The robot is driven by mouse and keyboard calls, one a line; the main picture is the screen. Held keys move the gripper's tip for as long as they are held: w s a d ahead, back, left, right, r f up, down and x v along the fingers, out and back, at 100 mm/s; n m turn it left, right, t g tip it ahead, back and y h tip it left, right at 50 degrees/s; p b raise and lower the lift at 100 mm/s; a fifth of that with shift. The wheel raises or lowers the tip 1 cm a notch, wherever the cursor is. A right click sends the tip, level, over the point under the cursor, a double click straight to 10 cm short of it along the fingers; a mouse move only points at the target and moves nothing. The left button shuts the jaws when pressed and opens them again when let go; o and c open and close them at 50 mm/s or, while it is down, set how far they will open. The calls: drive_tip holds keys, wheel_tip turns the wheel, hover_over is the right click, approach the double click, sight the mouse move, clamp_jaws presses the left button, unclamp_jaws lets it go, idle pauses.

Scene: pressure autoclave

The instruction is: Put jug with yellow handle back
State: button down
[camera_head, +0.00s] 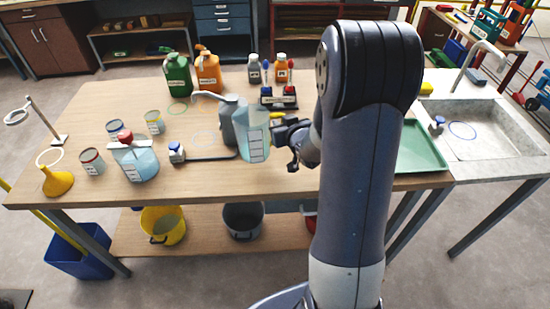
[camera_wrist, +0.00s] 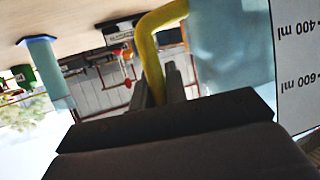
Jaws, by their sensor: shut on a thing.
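The jug (camera_head: 256,140) is clear and pale blue, with a white scale label. It looks upright over the middle of the table, in front of a grey spouted container; I cannot tell whether its base touches the tabletop. In the wrist view the yellow handle (camera_wrist: 152,42) runs between my fingers, and the jug's body (camera_wrist: 228,45) with its scale is beside it. My gripper (camera_head: 284,136) is at the jug's right side, shut on the handle. The fingers also show in the wrist view (camera_wrist: 158,85).
Left of the jug stand the grey container (camera_head: 231,112), a small blue-capped bottle (camera_head: 177,152), a red-capped flask (camera_head: 140,162) and several tins. Green (camera_head: 177,75) and orange (camera_head: 207,72) canisters stand behind. A green tray (camera_head: 420,148) and sink (camera_head: 490,130) are right. Coloured rings mark the tabletop.

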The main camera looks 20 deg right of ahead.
drive_tip(key=d+r+m+h+b, duration=0.1)
drive_tip(key=d+r+b, duration=0.2)
drive_tip(key=d, duration=0.8)
drive_tip(key=shift+h, duration=0.3)
drive_tip(key=shift+s+f+b, duration=0.15)
drive_tip(key=shift+f+b, duration=0.3)
drive_tip(key=shift+f, duration=1.9)
drive_tip(key=shift+s+f+b, duration=0.1)
drive_tip(key=shift+f+b, duration=0.3)
drive_tip(key=shift+f, duration=1.95)
drive_tip(key=shift+f, duration=0.15)
drive_tip(key=c, duration=1.9)
unclamp_jaws()
drive_tip(key=shift+f, duration=0.1)
drive_tip(key=o, duration=0.5)
